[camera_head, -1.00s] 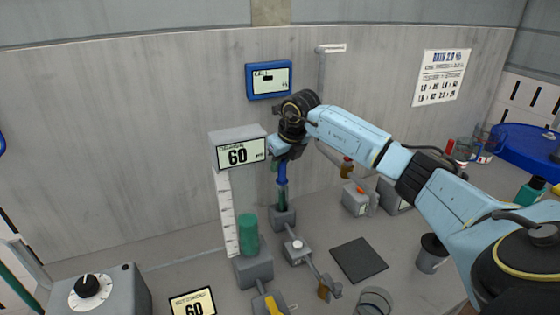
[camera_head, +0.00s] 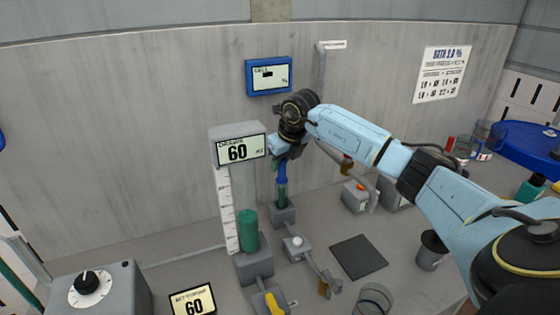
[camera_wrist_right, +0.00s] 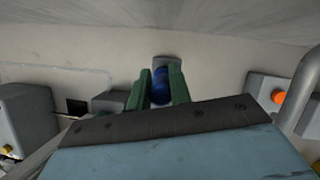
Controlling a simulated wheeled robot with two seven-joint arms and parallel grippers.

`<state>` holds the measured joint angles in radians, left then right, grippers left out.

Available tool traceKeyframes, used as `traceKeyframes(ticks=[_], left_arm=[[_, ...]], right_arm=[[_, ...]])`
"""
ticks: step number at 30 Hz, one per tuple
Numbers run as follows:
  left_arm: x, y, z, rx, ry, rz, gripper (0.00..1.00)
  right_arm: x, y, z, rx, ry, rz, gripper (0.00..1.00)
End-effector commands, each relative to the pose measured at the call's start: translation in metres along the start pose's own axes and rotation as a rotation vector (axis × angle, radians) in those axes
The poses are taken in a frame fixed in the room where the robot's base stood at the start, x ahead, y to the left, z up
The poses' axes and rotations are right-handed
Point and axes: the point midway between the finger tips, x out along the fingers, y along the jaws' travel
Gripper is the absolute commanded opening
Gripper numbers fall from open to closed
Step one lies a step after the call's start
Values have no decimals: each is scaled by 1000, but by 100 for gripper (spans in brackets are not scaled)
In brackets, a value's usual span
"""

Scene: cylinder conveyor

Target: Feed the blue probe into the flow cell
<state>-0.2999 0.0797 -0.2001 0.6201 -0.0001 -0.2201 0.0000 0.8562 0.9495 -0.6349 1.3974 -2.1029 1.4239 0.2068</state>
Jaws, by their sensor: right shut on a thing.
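The blue probe (camera_head: 282,172) is upright in the head view, below my right gripper (camera_head: 281,153). The right gripper is shut on it; in the right wrist view the probe (camera_wrist_right: 161,88) sits between the two green fingers. The probe's lower end is at the flow cell (camera_head: 282,197), a narrow dark green tube on a grey block. The lower end seems to be inside the tube's mouth, but how deep is hard to tell. The gripper hides the probe's top. My left gripper is not in view.
A green cylinder (camera_head: 249,230) stands on a grey block beside a white scale, left of the flow cell. A display reading 60 (camera_head: 241,149) is close to my right gripper's left. A blue-framed screen (camera_head: 269,76) hangs behind. A dark mat (camera_head: 359,257) lies at the right.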

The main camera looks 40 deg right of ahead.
Motion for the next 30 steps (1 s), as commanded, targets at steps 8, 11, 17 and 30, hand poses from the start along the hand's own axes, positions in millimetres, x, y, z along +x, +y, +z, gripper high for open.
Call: traceKeyframes(ticks=[8, 11, 17, 30], left_arm=[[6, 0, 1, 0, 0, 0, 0], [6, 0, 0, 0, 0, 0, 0], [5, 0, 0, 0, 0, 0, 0], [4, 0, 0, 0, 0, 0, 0]], right_arm=[[10, 0, -4, 1, -1, 0, 0], [10, 0, -4, 1, -1, 0, 0], [9, 0, -4, 0, 0, 0, 0], [10, 0, -4, 0, 0, 0, 0]])
